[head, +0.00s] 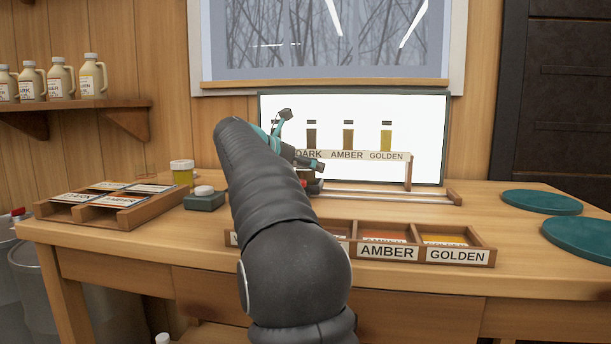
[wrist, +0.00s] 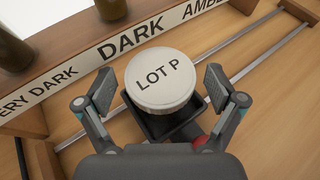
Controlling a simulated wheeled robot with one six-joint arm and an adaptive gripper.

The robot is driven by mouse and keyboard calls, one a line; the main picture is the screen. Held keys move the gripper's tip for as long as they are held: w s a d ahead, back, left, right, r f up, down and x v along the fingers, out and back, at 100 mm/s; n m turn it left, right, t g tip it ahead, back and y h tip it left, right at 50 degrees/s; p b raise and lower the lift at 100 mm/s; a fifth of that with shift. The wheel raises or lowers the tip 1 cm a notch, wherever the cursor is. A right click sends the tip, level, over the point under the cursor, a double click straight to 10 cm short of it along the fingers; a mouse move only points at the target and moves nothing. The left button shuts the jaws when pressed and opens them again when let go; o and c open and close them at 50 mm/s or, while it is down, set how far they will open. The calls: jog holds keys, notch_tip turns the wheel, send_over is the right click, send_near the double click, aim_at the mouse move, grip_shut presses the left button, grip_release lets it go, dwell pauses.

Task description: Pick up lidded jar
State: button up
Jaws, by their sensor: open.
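A lidded jar (wrist: 163,76) with a round white lid marked LOT P is seen from above in the wrist view. It sits in or on a dark square holder (wrist: 160,125) between two metal rails. My gripper (wrist: 161,88) is open, with one finger on each side of the lid and a visible gap on both sides. Another lidded jar (head: 182,172), with yellow contents and a white lid, stands at the back left of the table.
A grade rack (head: 350,156) with sample bottles stands before a bright panel, close to my gripper. A sorting tray (head: 480,257) lies at the front, a card tray (head: 140,215) at the left. Teal discs (head: 540,202) lie at the right. A small green box (head: 204,201) sits near the yellow jar.

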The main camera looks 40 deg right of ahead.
jog(key=c, duration=1.4)
jog(key=shift+c, duration=0.8)
jog(key=shift+r, duration=0.15)
